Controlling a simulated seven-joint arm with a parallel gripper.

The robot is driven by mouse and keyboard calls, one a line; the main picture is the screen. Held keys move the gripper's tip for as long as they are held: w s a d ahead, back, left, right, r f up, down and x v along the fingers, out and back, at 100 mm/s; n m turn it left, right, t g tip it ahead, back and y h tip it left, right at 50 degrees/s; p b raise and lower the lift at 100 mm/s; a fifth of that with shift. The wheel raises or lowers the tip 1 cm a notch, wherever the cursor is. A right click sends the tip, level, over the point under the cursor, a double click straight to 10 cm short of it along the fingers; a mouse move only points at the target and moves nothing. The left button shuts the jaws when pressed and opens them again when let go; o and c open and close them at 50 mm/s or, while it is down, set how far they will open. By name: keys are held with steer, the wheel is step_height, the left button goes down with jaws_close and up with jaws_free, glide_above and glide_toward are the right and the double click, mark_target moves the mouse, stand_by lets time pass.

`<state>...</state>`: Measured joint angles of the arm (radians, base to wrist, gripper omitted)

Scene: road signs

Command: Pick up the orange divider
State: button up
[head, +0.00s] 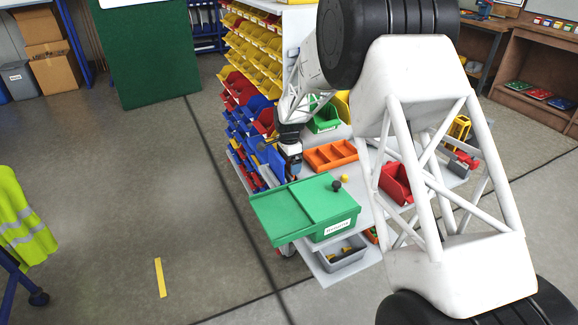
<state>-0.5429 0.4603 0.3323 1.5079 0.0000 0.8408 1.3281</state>
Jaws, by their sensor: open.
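The orange divider (331,155) is a shallow orange tray with several compartments. It lies flat on the upper shelf of a grey cart, right of my gripper in the head view. My gripper (296,178) hangs from my white arm, pointing down, to the left of the divider and just behind the green box. It is open, and I see nothing held in it. Its fingertips are small and dark here, and their height above the shelf is hard to tell. The divider is apart from my gripper.
A green lidded box (300,207) stands in front, with a dark knob (336,186) and a small yellow piece (344,178) nearby. A red bin (395,183) is to the right and a green bin (324,118) behind. Racks of coloured bins (255,55) rise behind my arm.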

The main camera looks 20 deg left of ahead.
steer(key=shift+f, duration=0.15)
stand_by(0.4)
steer(key=c, duration=0.7)
steer(key=shift+r, duration=5.05)
